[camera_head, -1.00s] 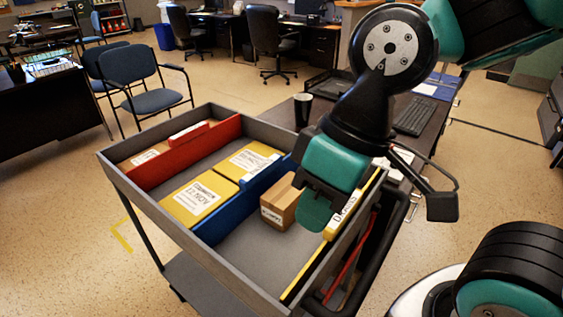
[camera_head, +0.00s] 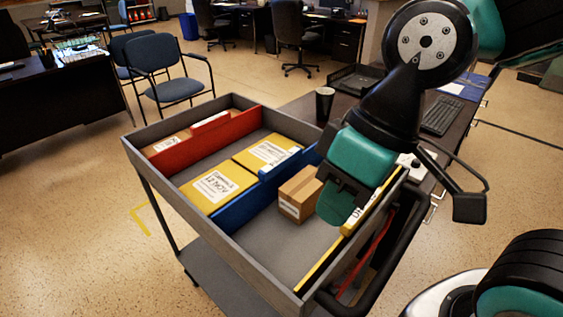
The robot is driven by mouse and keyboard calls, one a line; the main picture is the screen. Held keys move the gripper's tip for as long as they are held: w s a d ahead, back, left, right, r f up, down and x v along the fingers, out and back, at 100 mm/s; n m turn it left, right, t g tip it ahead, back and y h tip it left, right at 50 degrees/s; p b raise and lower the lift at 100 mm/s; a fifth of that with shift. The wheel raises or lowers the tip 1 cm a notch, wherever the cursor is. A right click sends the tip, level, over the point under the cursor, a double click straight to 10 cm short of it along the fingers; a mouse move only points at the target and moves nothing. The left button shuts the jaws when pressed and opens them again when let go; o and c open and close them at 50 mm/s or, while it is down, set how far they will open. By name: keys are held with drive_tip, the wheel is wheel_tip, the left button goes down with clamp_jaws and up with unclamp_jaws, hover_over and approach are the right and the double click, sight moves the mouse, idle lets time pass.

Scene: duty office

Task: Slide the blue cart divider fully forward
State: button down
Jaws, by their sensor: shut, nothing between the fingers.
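The blue divider (camera_head: 247,208) stands across the grey cart tray (camera_head: 277,266), between two yellow packages and a cardboard box. A red divider (camera_head: 206,140) stands farther back, and a yellow divider (camera_head: 329,252) runs along the near side. The cardboard box (camera_head: 299,193) sits in the compartment between the blue and yellow dividers. My gripper (camera_head: 336,211) is shut and empty, pointing down over that compartment, just right of the box. It appears apart from the blue divider. The arm hides the blue divider's far right end, and the gripper's tips are partly unclear.
Two yellow packages (camera_head: 217,190) lie between the red and blue dividers. A desk with a dark cup (camera_head: 324,103) and a keyboard (camera_head: 441,115) adjoins the cart's far right. Blue chairs (camera_head: 165,75) stand behind left. The floor left of the cart is clear.

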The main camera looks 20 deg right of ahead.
idle(0.3)
drive_tip(key=w+a+f+m+y+p, duration=0.2)
drive_tip(key=w+y+p, duration=0.2)
drive_tip(key=w, duration=0.3)
drive_tip(key=m+t+h+b, duration=0.2)
drive_tip(key=m+t+b, duration=0.3)
drive_tip(key=m+t, duration=0.85)
approach(284, 164)
drive_tip(key=d+m+g, duration=0.1)
drive_tip(key=m+g, duration=0.2)
drive_tip(key=m, duration=0.1)
drive_tip(key=w+a, duration=0.1)
drive_tip(key=w, duration=0.1)
drive_tip(key=w+a+f+p, duration=0.1)
drive_tip(key=w, duration=0.1)
drive_tip(key=w+a, duration=0.1)
drive_tip(key=w, duration=0.1)
drive_tip(key=shift+w+a+f+p, duration=0.2)
drive_tip(key=shift+w+a+p, duration=0.1)
drive_tip(key=shift+p, duration=0.05)
